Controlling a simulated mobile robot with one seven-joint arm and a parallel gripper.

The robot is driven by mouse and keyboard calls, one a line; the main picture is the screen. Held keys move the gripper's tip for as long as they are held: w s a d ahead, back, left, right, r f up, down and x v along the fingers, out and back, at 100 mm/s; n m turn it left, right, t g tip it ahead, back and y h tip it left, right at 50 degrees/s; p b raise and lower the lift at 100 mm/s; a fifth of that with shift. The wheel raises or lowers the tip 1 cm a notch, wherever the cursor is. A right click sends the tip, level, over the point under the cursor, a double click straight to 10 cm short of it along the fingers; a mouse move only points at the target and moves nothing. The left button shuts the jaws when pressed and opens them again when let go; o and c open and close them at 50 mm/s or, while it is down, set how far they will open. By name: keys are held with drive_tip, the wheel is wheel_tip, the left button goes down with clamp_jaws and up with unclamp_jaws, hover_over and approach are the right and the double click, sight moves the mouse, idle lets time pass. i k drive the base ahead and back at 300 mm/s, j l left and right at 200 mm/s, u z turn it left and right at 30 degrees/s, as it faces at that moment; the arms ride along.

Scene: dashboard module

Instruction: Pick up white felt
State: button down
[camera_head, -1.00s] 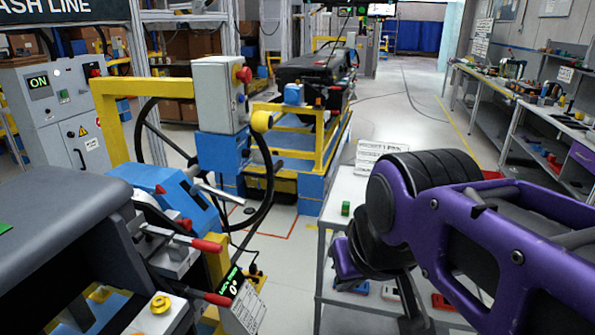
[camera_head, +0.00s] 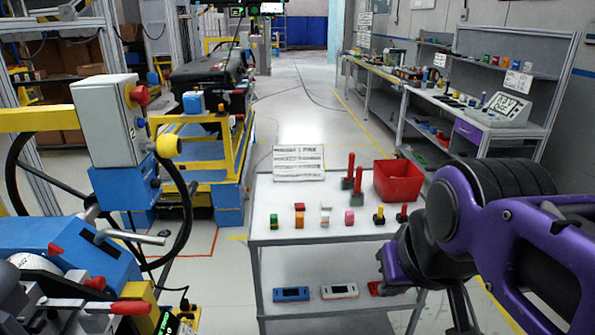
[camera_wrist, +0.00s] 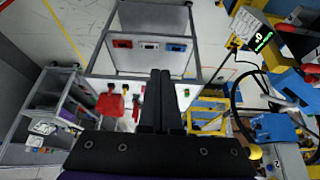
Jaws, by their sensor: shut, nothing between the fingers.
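A small whitish block (camera_head: 325,219), possibly the white felt, stands in the row of small items on the grey cart's top (camera_head: 268,222). It is too small in the head view for me to be sure what it is. My gripper (camera_wrist: 161,75) shows in the wrist view with its two black fingers together and nothing between them. The fingers cover part of the cart top in that view, and I cannot make out the white felt there. In the head view my purple arm is at the right, beside the cart's front right corner.
A red bin (camera_head: 397,181), two red-handled tools (camera_head: 354,180), an orange block (camera_head: 299,214), a green-orange block (camera_head: 273,220) and a pink block (camera_head: 349,217) share the cart top. A placard (camera_head: 298,163) stands behind. Devices (camera_head: 340,291) lie on the lower shelf. Yellow-blue machinery (camera_head: 205,150) is left.

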sight(325, 206)
drive_tip(key=i+l, duration=0.25)
drive_tip(key=i+l+u, duration=0.15)
drive_tip(key=l, duration=0.3)
drive_tip(key=i+l, duration=0.35)
drive_tip(key=u, duration=0.05)
